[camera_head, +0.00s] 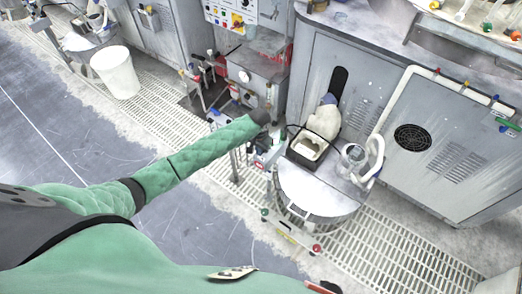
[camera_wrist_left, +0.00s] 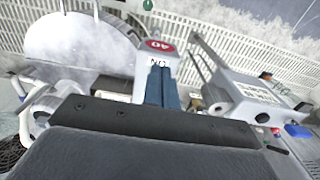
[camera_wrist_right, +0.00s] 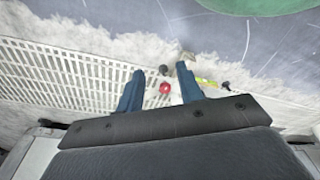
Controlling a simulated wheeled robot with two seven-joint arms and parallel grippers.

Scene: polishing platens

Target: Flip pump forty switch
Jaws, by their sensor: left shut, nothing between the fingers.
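A red round label marked 40 (camera_wrist_left: 160,46) sits at the top of a narrow white panel in the left wrist view. My left gripper (camera_wrist_left: 159,66) is shut and empty, its blue fingertips just below the label in the picture. Whether they touch the panel I cannot tell. The lower part of the panel is behind the fingers, and I cannot make out a switch lever there. My right gripper (camera_wrist_right: 160,70) is open and empty above the floor grating. In the head view my left arm reaches in from the left toward the equipment beside the round platen.
The round platen table (camera_head: 318,192) carries a black-rimmed tray (camera_head: 305,147) and a white hose (camera_head: 375,160). A grey cabinet (camera_head: 425,140) stands behind it. A red knob (camera_wrist_right: 165,88) shows between my right fingers. A white bucket (camera_head: 116,72) stands at upper left; the dark floor is clear.

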